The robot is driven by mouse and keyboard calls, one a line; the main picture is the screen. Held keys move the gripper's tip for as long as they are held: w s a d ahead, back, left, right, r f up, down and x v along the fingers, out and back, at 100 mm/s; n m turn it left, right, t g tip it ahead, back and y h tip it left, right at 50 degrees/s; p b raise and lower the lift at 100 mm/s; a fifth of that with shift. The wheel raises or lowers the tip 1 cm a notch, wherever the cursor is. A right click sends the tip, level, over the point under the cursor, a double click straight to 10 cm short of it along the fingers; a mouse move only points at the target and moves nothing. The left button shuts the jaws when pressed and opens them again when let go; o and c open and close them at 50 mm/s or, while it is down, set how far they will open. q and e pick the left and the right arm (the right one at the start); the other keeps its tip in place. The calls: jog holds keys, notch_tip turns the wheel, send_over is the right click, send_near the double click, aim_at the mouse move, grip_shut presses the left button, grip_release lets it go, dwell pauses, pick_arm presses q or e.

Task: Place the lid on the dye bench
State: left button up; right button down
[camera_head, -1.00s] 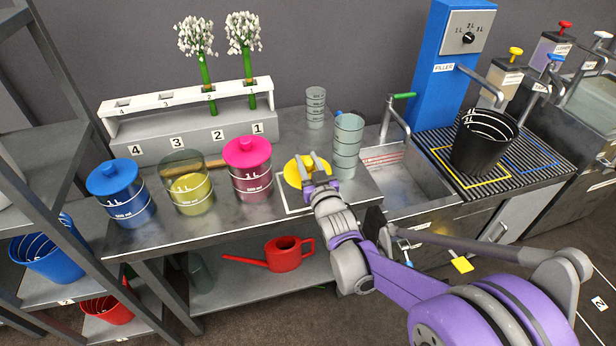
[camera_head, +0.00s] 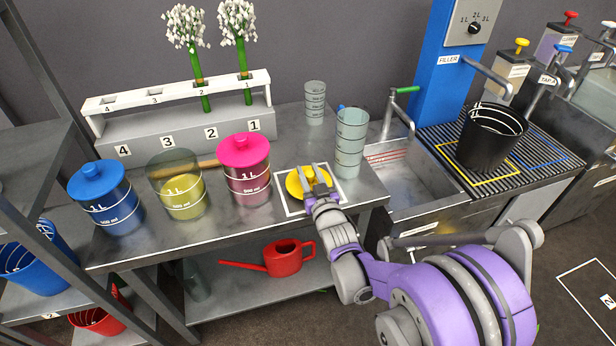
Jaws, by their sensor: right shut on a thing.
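The yellow lid (camera_head: 295,187) is at the white-outlined square on the steel dye bench (camera_head: 225,232), near its right front edge. My right gripper (camera_head: 312,180) is over the lid and shut on it, on its knob side. I cannot tell whether the lid touches the bench or is slightly above it. A jar of yellow dye (camera_head: 181,190) stands without a yellow lid, between a blue-lidded jar (camera_head: 112,205) and a pink-lidded jar (camera_head: 246,175). My left gripper is not in view.
Clear measuring beakers (camera_head: 350,145) stand just behind and right of the lid. A sink (camera_head: 415,185) and a black bucket (camera_head: 490,140) are to the right. A red watering can (camera_head: 284,258) sits on the lower shelf.

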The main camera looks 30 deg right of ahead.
jog(key=shift+f, duration=0.35)
jog(key=c, duration=1)
grip_release()
jog(key=shift+f, duration=0.1)
jog(key=o, duration=0.5)
